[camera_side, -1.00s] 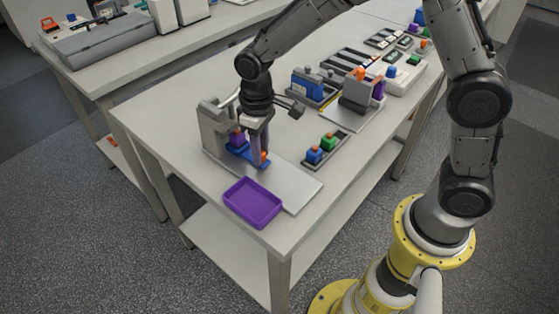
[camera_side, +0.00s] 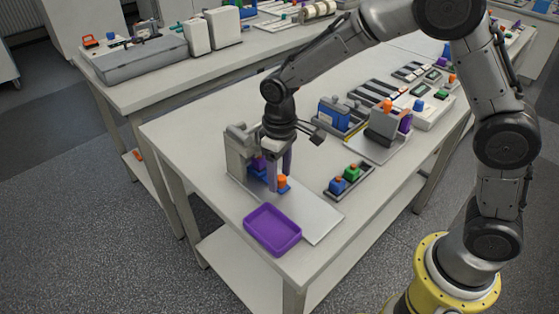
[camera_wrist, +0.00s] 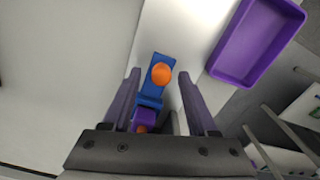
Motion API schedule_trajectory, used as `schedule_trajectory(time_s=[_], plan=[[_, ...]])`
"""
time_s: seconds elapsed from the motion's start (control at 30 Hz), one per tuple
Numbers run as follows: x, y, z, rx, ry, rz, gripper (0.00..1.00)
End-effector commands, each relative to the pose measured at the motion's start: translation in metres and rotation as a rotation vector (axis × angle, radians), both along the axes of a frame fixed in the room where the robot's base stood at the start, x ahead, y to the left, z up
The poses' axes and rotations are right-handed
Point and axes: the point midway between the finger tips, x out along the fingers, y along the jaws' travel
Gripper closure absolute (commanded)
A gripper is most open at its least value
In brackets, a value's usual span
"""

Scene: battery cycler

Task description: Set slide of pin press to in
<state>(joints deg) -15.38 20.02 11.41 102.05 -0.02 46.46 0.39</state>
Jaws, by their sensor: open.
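The pin press (camera_side: 238,150) stands near the left edge of the table on a pale base plate (camera_side: 312,215). Its blue slide (camera_wrist: 154,88) extends out of the press and carries an orange knob (camera_wrist: 161,74) near its outer end. In the side view the knob (camera_side: 282,182) shows between my fingers. A purple block (camera_wrist: 145,117) sits at the press end of the slide, partly hidden. My gripper (camera_side: 279,181) is open and points down over the slide. In the wrist view its two fingers (camera_wrist: 160,76) stand apart on either side of the knob, with visible gaps.
A purple tray (camera_side: 272,248) lies beside the base plate at the table's front edge. A dark rack (camera_side: 348,184) with blue and green pieces stands to the right. Other bench devices stand farther back.

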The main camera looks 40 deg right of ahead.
Motion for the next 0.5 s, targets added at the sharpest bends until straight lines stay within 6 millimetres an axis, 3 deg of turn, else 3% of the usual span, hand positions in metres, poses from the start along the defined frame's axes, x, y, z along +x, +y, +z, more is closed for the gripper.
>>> schedule_trajectory(time_s=[0.17,0.5], plan=[[0.001,0.0,0.024,0.002,-0.006,0.0,0.41],[0.001,0.0,0.097,0.002,-0.008,0.0,0.41]])
